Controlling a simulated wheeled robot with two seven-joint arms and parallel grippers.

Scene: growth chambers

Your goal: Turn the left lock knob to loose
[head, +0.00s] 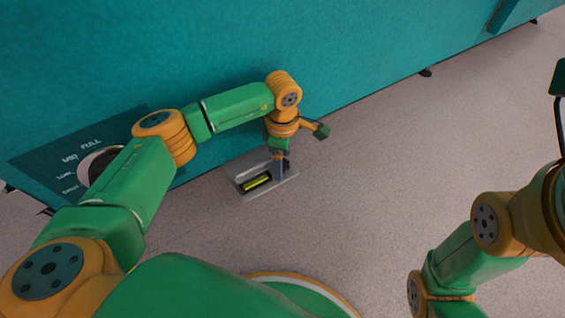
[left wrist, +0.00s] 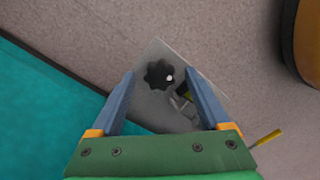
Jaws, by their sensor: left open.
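The black lobed lock knob (left wrist: 156,75) sits on a grey metal plate in the left wrist view, with a white dot toward its right side. My left gripper (left wrist: 160,72) is open, its two blue fingers on either side of the knob with gaps visible; I cannot tell how far its tips are above the plate. In the head view, my left gripper (head: 279,168) points down at the right part of the plate (head: 250,189), and the knob is mostly hidden there. My right gripper is not visible; only links of my right arm show.
A dial panel (head: 45,160) marked FULL, MID, LOW and SHUT is at left, partly behind my arm. The floor (head: 400,150) to the right is clear.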

